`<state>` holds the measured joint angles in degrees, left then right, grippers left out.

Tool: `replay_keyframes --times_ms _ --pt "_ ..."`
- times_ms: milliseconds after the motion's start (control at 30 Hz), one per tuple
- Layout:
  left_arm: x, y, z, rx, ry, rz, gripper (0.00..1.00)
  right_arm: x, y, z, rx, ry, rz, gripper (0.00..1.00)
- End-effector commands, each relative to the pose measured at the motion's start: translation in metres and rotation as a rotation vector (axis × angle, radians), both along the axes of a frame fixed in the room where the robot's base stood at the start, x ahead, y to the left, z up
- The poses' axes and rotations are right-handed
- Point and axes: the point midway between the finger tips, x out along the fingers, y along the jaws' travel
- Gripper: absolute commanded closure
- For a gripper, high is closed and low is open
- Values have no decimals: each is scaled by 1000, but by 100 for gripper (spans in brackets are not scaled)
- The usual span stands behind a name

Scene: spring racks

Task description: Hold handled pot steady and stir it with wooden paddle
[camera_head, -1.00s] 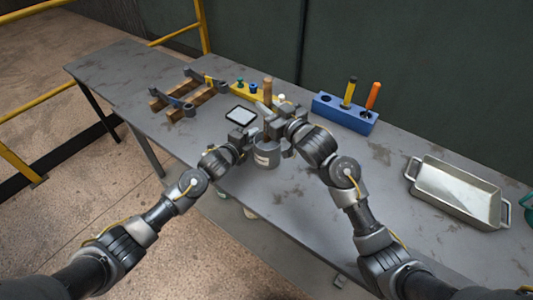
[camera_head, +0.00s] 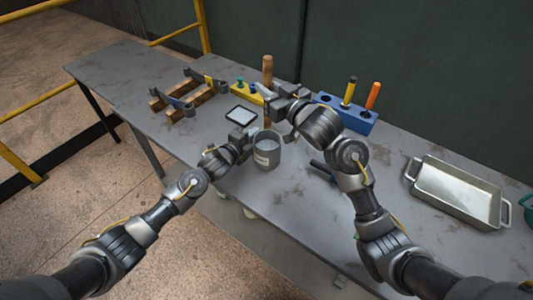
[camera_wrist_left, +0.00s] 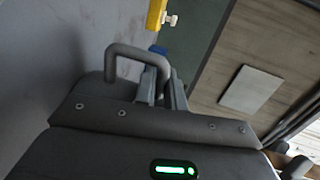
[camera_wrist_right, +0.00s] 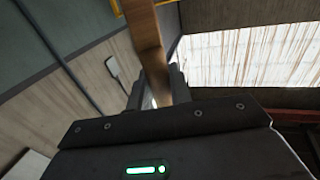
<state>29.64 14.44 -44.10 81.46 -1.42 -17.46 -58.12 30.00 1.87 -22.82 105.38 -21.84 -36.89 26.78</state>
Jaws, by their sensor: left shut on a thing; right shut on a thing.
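The grey handled pot (camera_head: 267,155) stands upright on the table, its open top in view and a pale label on its side. My left gripper (camera_head: 247,144) is at its left side, shut on the pot's handle; the bent grey handle (camera_wrist_left: 139,52) shows between the fingers in the left wrist view. My right gripper (camera_head: 271,104) is shut on the wooden paddle (camera_head: 267,68) and holds it upright above the far side of the pot. The paddle's lower end seems just above the rim; the gripper partly hides the shaft. The paddle (camera_wrist_right: 147,40) also shows in the right wrist view.
A blue holder (camera_head: 352,118) with yellow and orange handled tools stands behind on the right. A yellow block (camera_head: 247,94), a dark-framed pad (camera_head: 241,116) and a wooden rack (camera_head: 190,100) lie to the left. A metal tray (camera_head: 455,190) is at right. The table front is clear.

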Motion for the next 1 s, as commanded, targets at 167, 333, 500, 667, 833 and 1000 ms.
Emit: replay_keyframes --times_ms 167,333,500,667,833,1000 --pt "0 0 -1 1 2 1 100 0 0 0 1 -1 0 100" --pt "0 0 -1 1 2 0 100 0 0 0 0 0 0 100" --pt "0 0 -1 1 2 0 76 0 0 0 0 0 0 100" --pt "0 0 -1 1 1 0 63 0 0 0 0 0 0 100" --pt "0 0 0 1 1 0 63 0 0 0 0 0 0 100" --pt "-8 6 1 1 1 1 63 0 0 0 0 0 0 100"
